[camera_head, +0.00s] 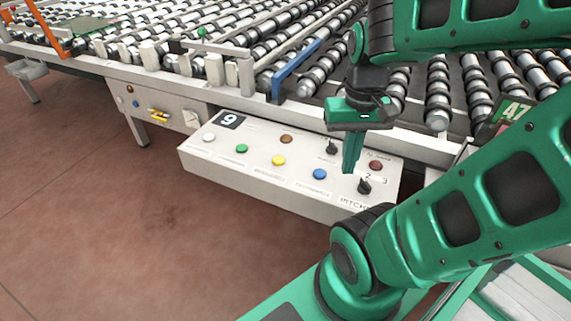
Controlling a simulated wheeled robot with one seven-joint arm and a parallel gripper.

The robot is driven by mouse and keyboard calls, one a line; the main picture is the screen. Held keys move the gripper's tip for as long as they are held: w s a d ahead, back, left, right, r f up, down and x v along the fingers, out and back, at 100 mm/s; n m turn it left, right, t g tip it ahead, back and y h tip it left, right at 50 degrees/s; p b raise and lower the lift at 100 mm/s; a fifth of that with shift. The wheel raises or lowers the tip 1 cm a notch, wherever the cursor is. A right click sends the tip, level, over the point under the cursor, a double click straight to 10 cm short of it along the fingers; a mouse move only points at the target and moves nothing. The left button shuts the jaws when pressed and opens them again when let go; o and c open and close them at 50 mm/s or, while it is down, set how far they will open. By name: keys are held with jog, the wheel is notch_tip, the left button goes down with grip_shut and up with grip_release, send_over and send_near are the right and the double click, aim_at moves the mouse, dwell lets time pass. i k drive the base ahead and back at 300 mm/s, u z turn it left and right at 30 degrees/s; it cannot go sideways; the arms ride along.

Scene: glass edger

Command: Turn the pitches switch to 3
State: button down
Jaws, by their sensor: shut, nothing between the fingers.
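The pitches switch (364,186) is a black rotary knob at the right end of the white control panel (230,171). The label "PITCHES" stands below it, and the numbers 2 and 3 show at its upper right. Which number the knob points to is too small to tell. My green gripper (350,168) is shut and empty, pointing down just above and left of the knob. Whether its tip touches the knob cannot be told. The gripper may hide the marks left of the knob.
A second black knob (331,147) is close behind my gripper. White, green, yellow, blue, brown and dark red (376,165) buttons are on the panel. A roller conveyor (200,50) with a blue bracket (296,68) stands behind. The floor at left (110,220) is clear.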

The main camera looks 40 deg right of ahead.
aim_at(363, 188)
jog(key=k, duration=1.3)
jog(key=u, duration=0.1)
jog(key=i, duration=0.75)
jog(key=u, duration=0.15)
